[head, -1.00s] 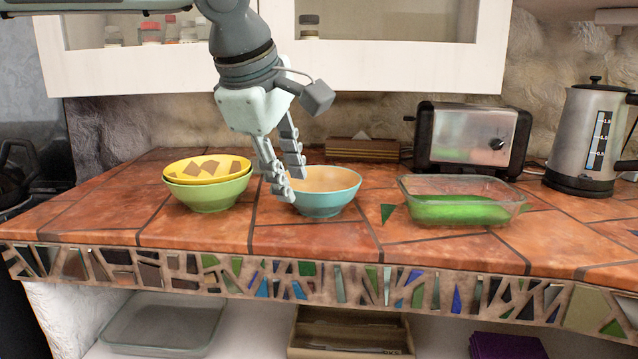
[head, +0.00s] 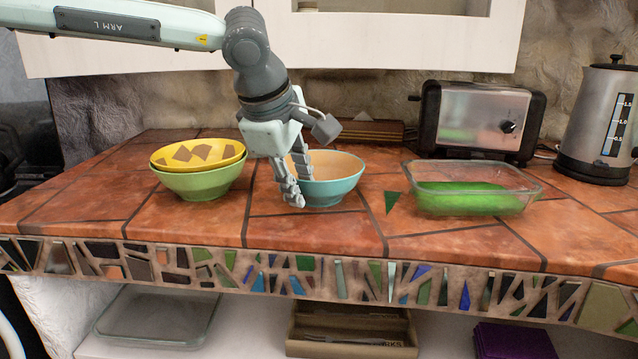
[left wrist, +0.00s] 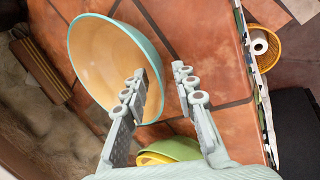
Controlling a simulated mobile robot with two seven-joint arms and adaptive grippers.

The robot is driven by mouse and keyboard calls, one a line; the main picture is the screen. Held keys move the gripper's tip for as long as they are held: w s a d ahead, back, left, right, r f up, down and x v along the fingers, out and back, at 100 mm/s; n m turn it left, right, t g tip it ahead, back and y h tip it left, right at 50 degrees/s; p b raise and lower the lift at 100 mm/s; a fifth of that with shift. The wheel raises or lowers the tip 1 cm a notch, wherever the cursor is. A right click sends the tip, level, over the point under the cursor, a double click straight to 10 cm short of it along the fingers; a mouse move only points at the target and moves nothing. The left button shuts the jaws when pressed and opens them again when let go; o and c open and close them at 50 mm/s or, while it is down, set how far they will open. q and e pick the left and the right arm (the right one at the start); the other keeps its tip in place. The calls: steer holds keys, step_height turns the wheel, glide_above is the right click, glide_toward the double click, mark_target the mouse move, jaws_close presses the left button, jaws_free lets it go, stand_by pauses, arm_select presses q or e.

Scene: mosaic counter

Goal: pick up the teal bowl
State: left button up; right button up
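The teal bowl (head: 335,192), with a tan inside, stands upright on the tiled counter near the middle of the head view. In the left wrist view it also shows at upper left (left wrist: 105,50). My left gripper (head: 299,190) points down at the bowl's left side. In the left wrist view its fingers (left wrist: 160,78) are apart, one over the bowl's inside and one outside, with the rim between them. A gap shows between the fingers, and I cannot tell whether either touches the bowl. My right gripper is not in view.
A yellow patterned bowl (head: 197,153) sits in a green bowl (head: 200,184) to the left. A glass dish (head: 475,187) with green contents stands to the right. A toaster (head: 478,122), a kettle (head: 597,120) and a wooden box (head: 368,131) stand behind. Cabinets (head: 400,40) hang above.

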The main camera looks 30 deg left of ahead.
arm_select(q)
jaws_close()
steer(key=shift+r, duration=0.1)
stand_by(0.4)
